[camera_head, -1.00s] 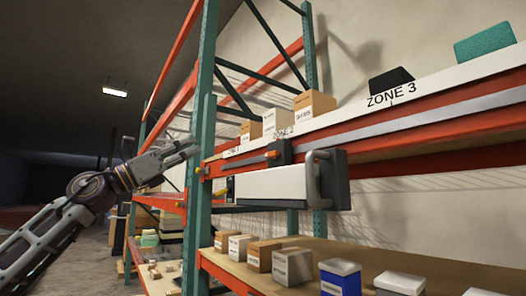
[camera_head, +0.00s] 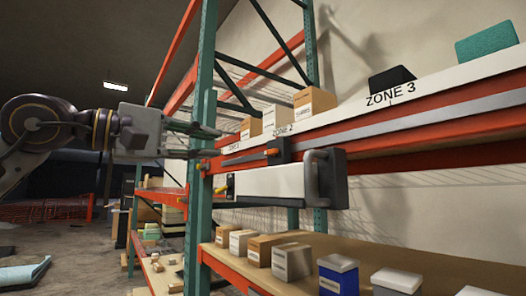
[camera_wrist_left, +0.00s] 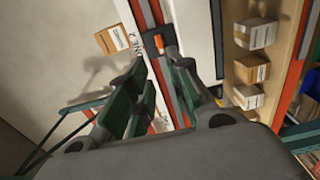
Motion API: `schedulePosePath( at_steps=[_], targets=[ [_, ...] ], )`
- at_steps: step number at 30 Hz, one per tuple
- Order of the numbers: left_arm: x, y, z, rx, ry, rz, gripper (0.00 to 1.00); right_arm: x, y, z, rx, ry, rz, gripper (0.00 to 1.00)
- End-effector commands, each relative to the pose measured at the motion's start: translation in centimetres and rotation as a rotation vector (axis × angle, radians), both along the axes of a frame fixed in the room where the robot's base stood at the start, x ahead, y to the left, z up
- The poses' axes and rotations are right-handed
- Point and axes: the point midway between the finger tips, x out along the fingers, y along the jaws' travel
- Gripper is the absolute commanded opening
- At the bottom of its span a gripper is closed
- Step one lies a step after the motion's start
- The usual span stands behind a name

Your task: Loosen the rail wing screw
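The rail wing screw, a small orange knob (camera_head: 272,152), sits on a dark bracket (camera_head: 283,150) on the grey rail of the shelf front. It also shows in the left wrist view (camera_wrist_left: 159,43), beyond and between the fingertips. A pale box-shaped console (camera_head: 270,184) with a dark end and handle hangs below the bracket. My left gripper (camera_head: 213,143) is open and empty beside the green rack post, to the left of the knob and apart from it. In the left wrist view its fingers (camera_wrist_left: 164,66) are spread. My right gripper is out of view.
Cartons (camera_head: 276,120) stand on the shelf above the rail. More boxes (camera_head: 292,262) line the lower shelf. The green post (camera_head: 199,200) stands close to my left gripper. Another orange piece (camera_head: 204,165) sits by the post. The aisle floor at left is mostly open.

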Motion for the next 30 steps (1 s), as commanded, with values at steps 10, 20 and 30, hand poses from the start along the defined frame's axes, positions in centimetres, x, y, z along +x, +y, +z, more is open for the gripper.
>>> schedulePosePath(
  at_steps=[10, 20, 30],
  targets=[
    [0.1, -0.1, 0.0, -0.003, 0.003, -0.001, 0.21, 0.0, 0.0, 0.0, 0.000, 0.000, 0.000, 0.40],
    [1.3, -1.9, 0.1, -0.003, 0.004, -0.003, 0.21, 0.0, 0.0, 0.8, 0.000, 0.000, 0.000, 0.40],
    [3.9, -5.5, 0.2, -0.004, 0.005, -0.003, 0.21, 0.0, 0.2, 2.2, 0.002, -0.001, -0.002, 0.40]
  ],
)
